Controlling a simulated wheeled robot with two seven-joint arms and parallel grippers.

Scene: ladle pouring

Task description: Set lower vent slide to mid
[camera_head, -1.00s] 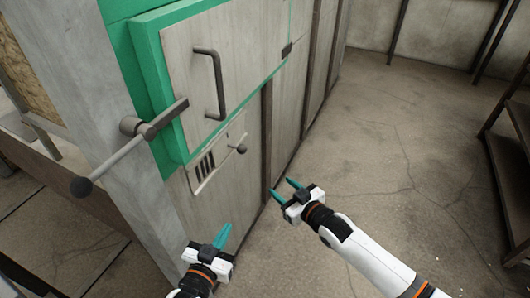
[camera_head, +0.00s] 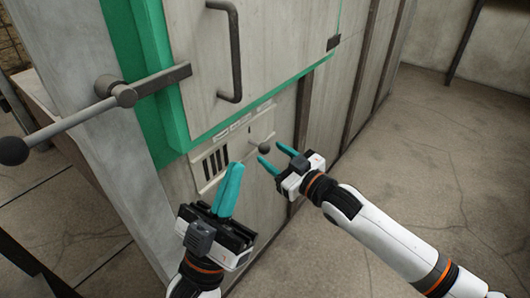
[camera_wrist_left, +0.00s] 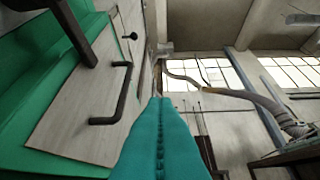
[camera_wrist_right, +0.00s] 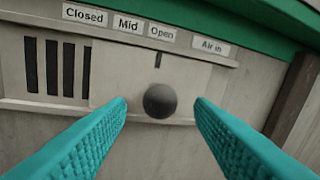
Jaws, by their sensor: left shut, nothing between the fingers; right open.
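The lower vent slide (camera_wrist_right: 125,75) is a pale plate with a dark round knob (camera_wrist_right: 160,100). Its dark index mark (camera_wrist_right: 158,60) stands under the "Open" label (camera_wrist_right: 161,33), right of the "Mid" label (camera_wrist_right: 127,24). Several dark slots (camera_wrist_right: 67,68) show uncovered to its left. In the head view the knob (camera_head: 265,148) is just beyond my right gripper (camera_head: 271,156). My right gripper is open, its teal fingertips on either side of the knob in the right wrist view, with no contact visible. My left gripper (camera_head: 234,168) is shut and empty, left of the right one and in front of the panel.
Above the vent is a green-framed door with a dark handle (camera_head: 232,50). A latch lever with a ball end (camera_head: 60,128) sticks out to the left. Open concrete floor (camera_head: 430,180) lies to the right of the furnace.

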